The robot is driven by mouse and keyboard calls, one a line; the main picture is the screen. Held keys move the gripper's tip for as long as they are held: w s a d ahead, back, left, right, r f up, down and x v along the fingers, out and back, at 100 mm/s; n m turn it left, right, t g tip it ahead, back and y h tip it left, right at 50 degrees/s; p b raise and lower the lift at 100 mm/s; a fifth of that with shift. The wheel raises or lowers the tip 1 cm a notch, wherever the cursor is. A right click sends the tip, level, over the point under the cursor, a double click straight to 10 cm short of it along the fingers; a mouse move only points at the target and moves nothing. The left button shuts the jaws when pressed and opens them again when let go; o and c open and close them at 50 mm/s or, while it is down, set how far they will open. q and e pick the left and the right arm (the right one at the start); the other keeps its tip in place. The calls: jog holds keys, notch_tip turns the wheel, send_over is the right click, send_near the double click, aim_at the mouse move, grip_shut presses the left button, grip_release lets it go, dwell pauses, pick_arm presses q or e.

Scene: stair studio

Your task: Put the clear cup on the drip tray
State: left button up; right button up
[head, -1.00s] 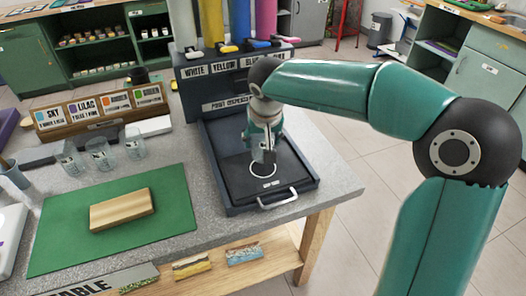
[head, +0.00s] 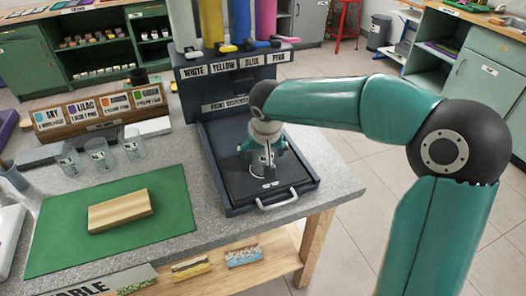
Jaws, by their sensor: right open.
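My right gripper (head: 264,166) points down over the dark drip tray (head: 222,172), in front of the paint dispenser. Its fingers are spread open, low over the tray's middle. A pale shape shows between the fingers; I cannot tell whether it is a clear cup or the tray's white ring mark, as the gripper covers much of it. Three clear cups, the left one (head: 68,162), the middle one (head: 101,156) and the right one (head: 134,146), stand upright in a row on the grey table at the left. My left gripper is not in view.
The paint dispenser (head: 228,90) stands behind the tray, with coloured tubes above. A green mat (head: 170,195) with a wooden block (head: 120,210) lies front left. A wooden card rack (head: 100,113) stands behind the cups. The tray's handle (head: 277,199) faces the table's front edge.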

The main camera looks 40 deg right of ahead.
jog(key=shift+r, duration=0.2)
jog(key=shift+a+r, duration=0.1)
jog(key=shift+r, duration=0.2)
jog(key=p+v, duration=0.1)
jog(key=v, duration=1)
jog(key=shift+s, duration=0.2)
